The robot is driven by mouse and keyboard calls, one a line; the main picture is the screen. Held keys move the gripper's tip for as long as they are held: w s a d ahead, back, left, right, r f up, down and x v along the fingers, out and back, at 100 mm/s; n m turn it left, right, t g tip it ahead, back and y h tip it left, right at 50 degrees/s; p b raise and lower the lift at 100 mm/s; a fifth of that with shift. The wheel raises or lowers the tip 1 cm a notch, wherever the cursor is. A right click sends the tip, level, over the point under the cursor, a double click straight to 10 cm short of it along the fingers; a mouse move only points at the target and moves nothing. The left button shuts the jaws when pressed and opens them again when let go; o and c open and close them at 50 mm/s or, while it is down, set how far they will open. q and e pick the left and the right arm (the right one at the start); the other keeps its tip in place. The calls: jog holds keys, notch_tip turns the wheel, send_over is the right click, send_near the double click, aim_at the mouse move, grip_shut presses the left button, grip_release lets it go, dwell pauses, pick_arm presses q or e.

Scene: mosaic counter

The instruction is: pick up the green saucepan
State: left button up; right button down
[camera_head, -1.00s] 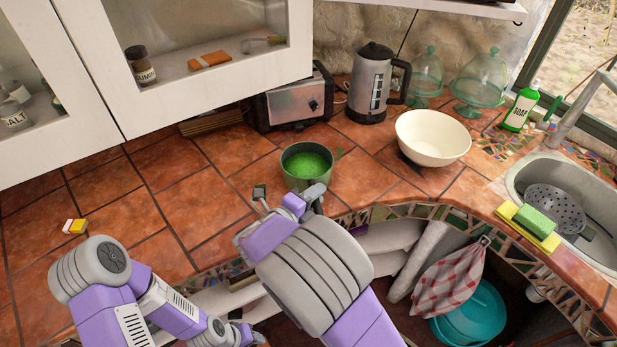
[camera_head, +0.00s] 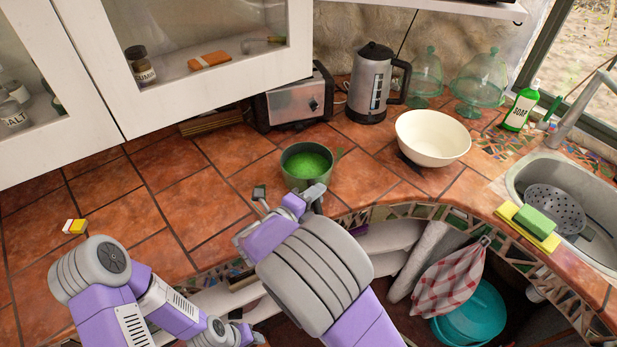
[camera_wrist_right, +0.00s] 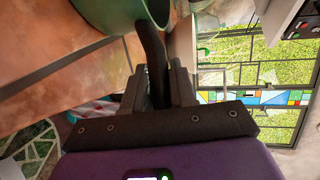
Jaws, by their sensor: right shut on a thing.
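The green saucepan (camera_head: 305,184) is upright at the counter's front edge, with bright green inside. Its rounded side shows at the top of the right wrist view (camera_wrist_right: 103,14). My right gripper (camera_head: 289,203) is at the near side of the pan, partly hidden by its own wrist. In the wrist view, the right gripper (camera_wrist_right: 158,88) is shut on the pan's dark handle (camera_wrist_right: 152,50), which runs between the fingers. I cannot tell whether the pan's base touches the tiles. My left gripper (camera_head: 246,335) is low at the bottom, below the counter edge; its fingers are too unclear to read.
A cream bowl (camera_head: 433,139) stands right of the pan, with a kettle (camera_head: 374,88) and toaster (camera_head: 292,103) behind. A sink (camera_head: 522,172) and sponges (camera_head: 533,226) are at right. The tiles left of the pan are mostly clear. White cabinets (camera_head: 120,112) overhang the back left.

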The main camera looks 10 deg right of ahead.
jog(key=shift+w+r+p, duration=0.1)
jog(key=shift+r+p, duration=2.15)
jog(key=shift+r, duration=2.9)
jog(key=c, duration=1.6)
grip_release()
grip_shut()
